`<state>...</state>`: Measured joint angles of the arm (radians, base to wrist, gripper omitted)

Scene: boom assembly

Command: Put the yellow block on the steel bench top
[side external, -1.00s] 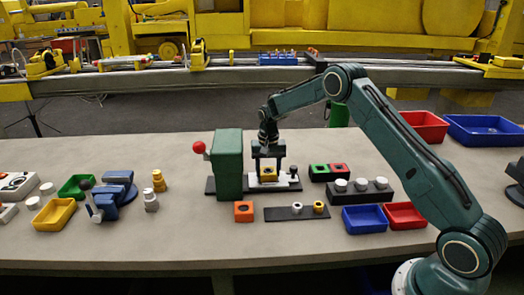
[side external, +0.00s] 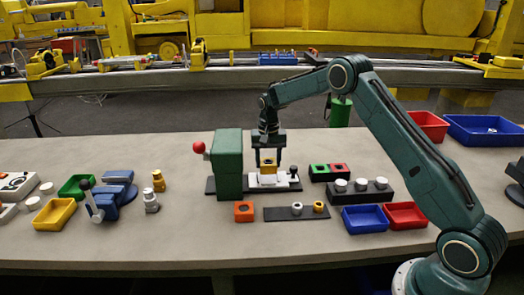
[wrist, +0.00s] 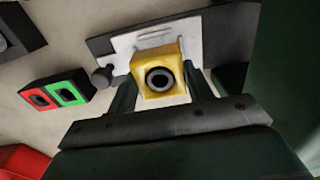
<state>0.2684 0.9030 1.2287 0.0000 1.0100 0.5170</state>
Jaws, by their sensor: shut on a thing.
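The yellow block (side external: 268,165) has a dark round hole with a grey ring in its face, clear in the wrist view (wrist: 172,60). My gripper (side external: 268,157) points down and is shut on the block, one finger on each side, as the wrist view also shows (wrist: 160,88). The block is just above the white fixture plate (side external: 266,183) beside the green press (side external: 228,165). A small gap seems to show beneath it. The grey bench top (side external: 120,240) spreads around the fixture.
The green press with its red knob stands close left of my gripper. An orange block (side external: 243,211) and a dark strip (side external: 297,213) lie in front. Bare bench lies at front left.

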